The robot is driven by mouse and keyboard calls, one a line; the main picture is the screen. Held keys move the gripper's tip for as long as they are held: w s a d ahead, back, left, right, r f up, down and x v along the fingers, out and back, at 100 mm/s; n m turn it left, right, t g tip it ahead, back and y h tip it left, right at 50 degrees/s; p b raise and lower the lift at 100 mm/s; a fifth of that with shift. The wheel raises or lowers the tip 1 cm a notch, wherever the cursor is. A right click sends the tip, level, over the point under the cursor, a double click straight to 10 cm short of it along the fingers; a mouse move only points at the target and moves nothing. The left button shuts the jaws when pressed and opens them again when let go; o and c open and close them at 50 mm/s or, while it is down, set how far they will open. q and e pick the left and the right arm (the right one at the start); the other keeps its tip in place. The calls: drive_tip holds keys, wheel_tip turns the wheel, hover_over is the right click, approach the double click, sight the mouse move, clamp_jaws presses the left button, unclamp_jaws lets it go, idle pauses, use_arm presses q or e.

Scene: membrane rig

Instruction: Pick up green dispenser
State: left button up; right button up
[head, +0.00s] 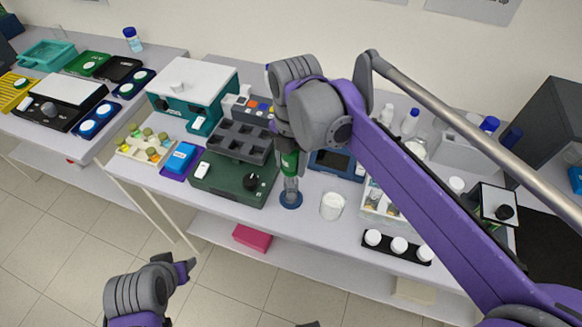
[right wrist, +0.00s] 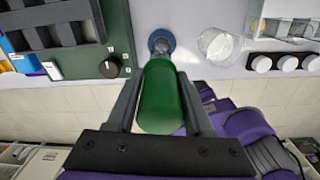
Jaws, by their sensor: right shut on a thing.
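The green dispenser (head: 289,162) is upright near the front of the middle bench, partly hidden by my right gripper (head: 288,148). In the right wrist view the green dispenser (right wrist: 160,100) is a green cylinder between the two dark fingers, and my right gripper (right wrist: 158,82) is shut on it. Below the green part a clear glass piece (head: 290,186) and a round blue base (head: 290,201) show. I cannot tell whether they are apart from the dispenser. My left gripper (head: 185,270) is low at the left, in front of the bench, away from the dispenser; its jaw state is unclear.
A dark green device with a black knob (head: 228,190) stands left of the dispenser. A white-filled beaker (head: 332,206) stands close on its right. A black rack with white-capped vials (head: 398,246) is at the front right. A white and teal box (head: 196,90) is farther back.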

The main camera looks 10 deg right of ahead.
drive_tip(key=r, duration=0.5)
drive_tip(key=s+r, duration=0.1)
drive_tip(key=r, duration=0.2)
drive_tip(key=shift+s+a, duration=0.1)
drive_tip(key=shift+a, duration=0.15)
drive_tip(key=s+a, duration=0.2)
drive_tip(key=s, duration=0.1)
drive_tip(key=s+a, duration=0.2)
drive_tip(key=s, duration=0.1)
drive_tip(key=s+a+b, duration=0.1)
drive_tip(key=s+a, duration=0.2)
drive_tip(key=s, duration=0.1)
drive_tip(key=shift+s+f, duration=0.1)
drive_tip(key=shift+f, duration=0.1)
clamp_jaws()
drive_tip(key=shift+s+a+r+p, duration=0.3)
drive_tip(key=shift+s+r+p, duration=0.1)
drive_tip(key=shift+r, duration=0.3)
drive_tip(key=shift+s, duration=0.1)
